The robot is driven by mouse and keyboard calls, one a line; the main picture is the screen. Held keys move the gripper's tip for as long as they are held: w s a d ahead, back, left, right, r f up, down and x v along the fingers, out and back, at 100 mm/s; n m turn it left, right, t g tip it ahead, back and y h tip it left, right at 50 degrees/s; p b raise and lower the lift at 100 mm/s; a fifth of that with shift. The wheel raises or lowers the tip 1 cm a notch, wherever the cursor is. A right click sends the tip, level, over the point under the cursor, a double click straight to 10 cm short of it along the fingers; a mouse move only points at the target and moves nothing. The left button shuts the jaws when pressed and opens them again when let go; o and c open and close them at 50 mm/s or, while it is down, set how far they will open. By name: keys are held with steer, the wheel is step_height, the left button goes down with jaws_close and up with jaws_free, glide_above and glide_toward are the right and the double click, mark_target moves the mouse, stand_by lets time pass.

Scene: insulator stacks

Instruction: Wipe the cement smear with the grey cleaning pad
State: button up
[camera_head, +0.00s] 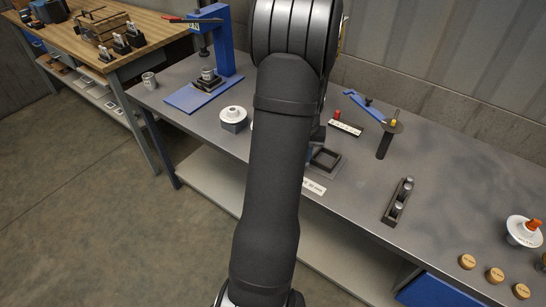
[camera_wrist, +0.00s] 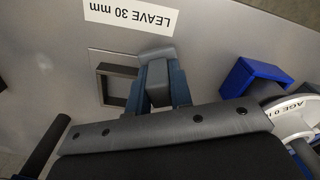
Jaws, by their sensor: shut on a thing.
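My gripper (camera_wrist: 157,88) shows in the wrist view, its blue-grey fingers closed on a small grey block that looks like the grey cleaning pad (camera_wrist: 157,54). It is over the grey bench top, just right of a dark square frame (camera_wrist: 106,72) in that view. Whether the pad touches the bench I cannot tell. I cannot make out the cement smear in either view; the bench has faint blotches only.
A "LEAVE 30 mm" label (camera_wrist: 131,17) lies near the frame. A blue block (camera_wrist: 250,79) and a white disc (camera_wrist: 297,115) are to the right. Bench right of the rack is partly clear.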

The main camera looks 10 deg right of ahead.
steer(key=s+d+m, duration=0.1)
steer(key=d, duration=0.2)
steer(key=s+d+r, duration=0.1)
steer(key=d, duration=0.2)
steer(key=s+d+m, duration=0.1)
steer(key=d, duration=0.2)
steer(key=shift+s+d+r+m, duration=0.3)
steer(key=shift+s+d+r, duration=0.05)
steer(key=shift+r, duration=0.05)
steer(key=s+d+r+m, duration=0.25)
steer(key=s+d, duration=0.35)
steer(key=d, duration=0.3)
steer(key=shift+s+d+f, duration=0.1)
steer(key=shift+f, duration=1.9)
steer(key=shift+s+d+f, duration=0.1)
steer(key=shift+f, duration=1.85)
steer(key=shift+w+a+f, duration=0.1)
steer(key=shift+w+a, duration=0.05)
steer(key=shift+w, duration=0.15)
jaws_close()
steer(key=shift+w+a, duration=0.25)
steer(key=shift+a, duration=0.1)
steer(key=shift+w+a, duration=0.2)
steer(key=shift+w, duration=0.05)
steer(key=shift+w+a+f, duration=0.25)
steer(key=shift+w+a, duration=0.45)
steer(key=s+d, duration=0.3)
step_height(320, 180, up, 8)
